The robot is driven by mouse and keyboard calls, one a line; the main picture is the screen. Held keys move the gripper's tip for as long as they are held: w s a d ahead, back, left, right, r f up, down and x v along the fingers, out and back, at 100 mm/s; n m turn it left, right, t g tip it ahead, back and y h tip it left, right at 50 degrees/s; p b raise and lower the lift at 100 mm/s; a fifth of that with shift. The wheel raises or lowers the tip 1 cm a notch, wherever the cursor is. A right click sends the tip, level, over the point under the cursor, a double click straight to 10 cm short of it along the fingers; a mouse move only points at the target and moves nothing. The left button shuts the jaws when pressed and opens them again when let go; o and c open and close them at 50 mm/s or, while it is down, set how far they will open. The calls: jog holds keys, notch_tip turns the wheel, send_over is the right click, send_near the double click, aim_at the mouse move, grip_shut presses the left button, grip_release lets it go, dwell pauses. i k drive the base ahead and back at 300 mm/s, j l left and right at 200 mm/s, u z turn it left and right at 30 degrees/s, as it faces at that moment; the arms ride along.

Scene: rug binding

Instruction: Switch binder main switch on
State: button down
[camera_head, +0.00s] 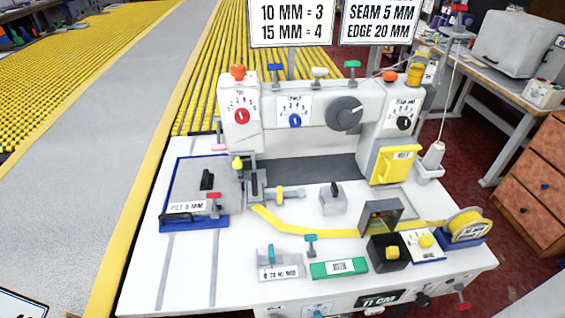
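The binder (320,125) is a white sewing-type machine on a white table. Its front carries a red dial (242,116), a blue dial (295,121), a large dark knob (344,114) and a black knob (404,123) under a small label at the right. On the table's front edge are a teal knob (317,313), a black knob (423,299) and a red-ended lever (462,306), partly cut off by the frame. The labels are too small to read, so I cannot tell which control is the main switch. My gripper is not in view.
The white table (180,285) bears a blue-edged plate (187,222) at left, yellow binding tape (310,233) running to a roll (466,226), and a green block (339,268). A thread cone (434,155) stands right of the machine. Wooden drawers (540,165) stand farther right.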

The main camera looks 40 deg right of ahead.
aim_at(463, 305)
jog(key=k+l, duration=0.15)
jog(key=l, duration=0.2)
jog(key=k+l, duration=0.35)
jog(key=l, duration=0.3)
jog(key=k+l+z, duration=0.15)
jog(key=k+l, duration=0.4)
jog(key=k, duration=0.25)
jog(key=k+l+z, duration=0.2)
jog(key=k+l, duration=0.4)
jog(key=k, duration=0.2)
jog(key=k+j+z, duration=0.1)
jog(key=k+j, duration=0.75)
jog(key=k, duration=0.25)
jog(key=i+l, duration=0.1)
jog(key=i, duration=0.5)
jog(key=i+l, duration=0.1)
jog(key=i, duration=1.05)
